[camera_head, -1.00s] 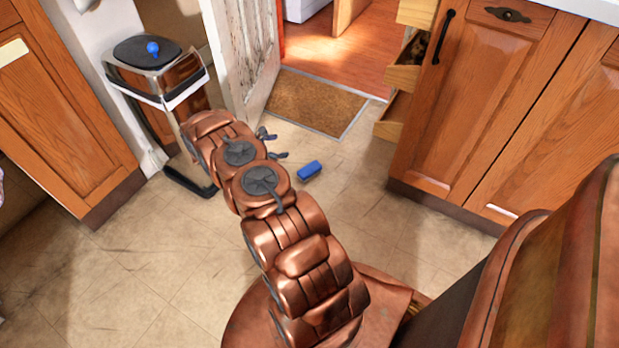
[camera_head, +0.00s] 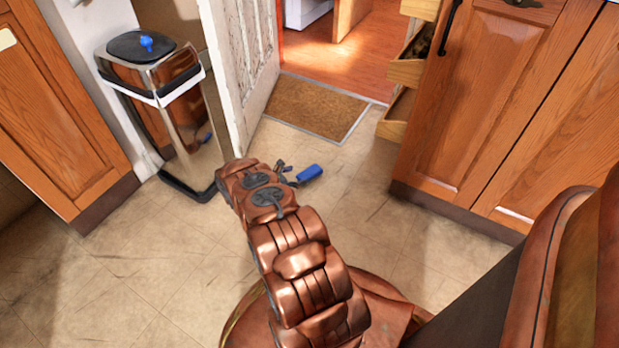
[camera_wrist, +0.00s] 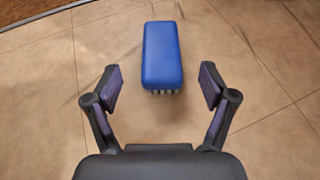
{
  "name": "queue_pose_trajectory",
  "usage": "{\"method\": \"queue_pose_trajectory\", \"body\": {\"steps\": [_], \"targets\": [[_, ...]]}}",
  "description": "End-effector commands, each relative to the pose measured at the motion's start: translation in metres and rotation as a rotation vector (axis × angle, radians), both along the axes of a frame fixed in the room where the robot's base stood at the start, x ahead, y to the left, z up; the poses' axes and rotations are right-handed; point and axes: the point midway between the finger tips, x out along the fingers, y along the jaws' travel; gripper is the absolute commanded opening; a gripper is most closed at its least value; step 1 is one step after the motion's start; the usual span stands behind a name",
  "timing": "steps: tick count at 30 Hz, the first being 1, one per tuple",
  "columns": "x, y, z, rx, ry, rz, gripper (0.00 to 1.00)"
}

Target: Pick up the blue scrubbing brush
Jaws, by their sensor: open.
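The blue scrubbing brush (camera_head: 309,173) lies on the tiled floor, just to the right of my gripper (camera_head: 286,174) in the head view. In the wrist view the brush (camera_wrist: 162,55) has its blue back up, with pale bristles showing at its near end. My gripper (camera_wrist: 160,88) is open and empty there. Its two fingers stand wide, one on each side of the brush's line. The brush lies mostly beyond the fingertips, and its near end is about level with them. No finger touches it.
A chrome bin (camera_head: 165,95) with a dark lid stands at the left by an open white door (camera_head: 243,60). A brown doormat (camera_head: 315,106) lies behind the brush. Wooden cabinets (camera_head: 470,110) with open drawers (camera_head: 405,75) stand at the right. The floor around the brush is clear.

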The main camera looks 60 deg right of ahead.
Motion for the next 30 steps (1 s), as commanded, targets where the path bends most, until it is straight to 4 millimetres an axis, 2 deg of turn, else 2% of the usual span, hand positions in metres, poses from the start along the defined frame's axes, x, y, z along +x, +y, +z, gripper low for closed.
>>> {"method": "queue_pose_trajectory", "body": {"steps": [7,12,20,30], "targets": [[-0.009,-0.021,-0.019,0.000,0.000,-0.001,0.83],[-0.014,-0.038,-0.025,0.001,-0.001,0.001,0.83],[-0.014,-0.040,-0.023,0.002,0.000,0.002,0.82],[-0.014,-0.040,-0.023,0.002,0.000,0.001,0.47]]}}
